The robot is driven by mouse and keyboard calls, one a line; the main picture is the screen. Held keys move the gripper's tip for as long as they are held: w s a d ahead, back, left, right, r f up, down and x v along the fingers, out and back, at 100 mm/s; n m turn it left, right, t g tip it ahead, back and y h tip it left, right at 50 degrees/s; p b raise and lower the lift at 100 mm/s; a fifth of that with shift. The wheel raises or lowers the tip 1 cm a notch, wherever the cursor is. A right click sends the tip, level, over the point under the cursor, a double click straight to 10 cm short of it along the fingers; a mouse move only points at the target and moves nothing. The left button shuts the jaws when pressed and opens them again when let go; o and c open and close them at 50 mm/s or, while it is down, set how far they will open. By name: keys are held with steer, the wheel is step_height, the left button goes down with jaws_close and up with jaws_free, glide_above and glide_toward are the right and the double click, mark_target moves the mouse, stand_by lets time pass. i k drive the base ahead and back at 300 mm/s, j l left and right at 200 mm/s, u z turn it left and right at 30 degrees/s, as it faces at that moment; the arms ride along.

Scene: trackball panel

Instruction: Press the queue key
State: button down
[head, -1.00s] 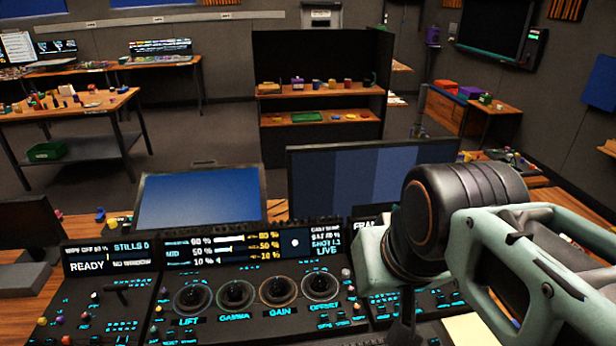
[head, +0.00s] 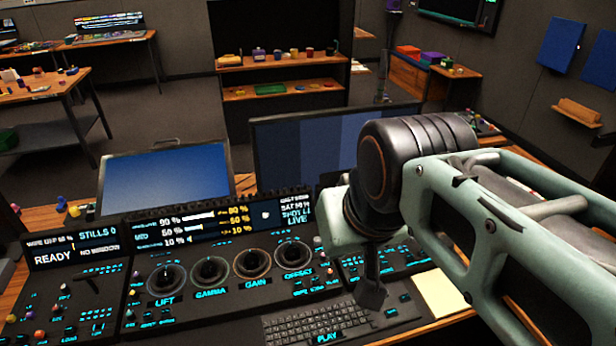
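The black trackball panel (head: 140,300) spans the front of the desk, with several round trackballs labelled LIFT, GAMMA, GAIN and OFFSET and small cyan-lettered keys. I cannot make out a key marked queue; most lettering is too small to read. A PLAY label (head: 327,337) shows at the bottom edge, by a dark keyboard (head: 310,318). My gripper (head: 373,296) points down above the panel's right part, right of the OFFSET trackball (head: 294,255). It is dark and narrow from this side, and its finger gap cannot be seen. My arm hides part of the panel's right side.
Status displays (head: 190,228) line the panel's back edge. Behind them stand a blue monitor (head: 170,183) and a striped monitor (head: 320,150). A pale yellow paper (head: 440,292) lies right of the keyboard, partly behind my arm. Shelves and side tables stand farther back.

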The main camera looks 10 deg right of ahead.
mark_target(403, 298)
steer(key=z, duration=1.1)
steer(key=l+u, duration=0.15)
steer(key=k+l, duration=0.05)
steer(key=l, duration=0.05)
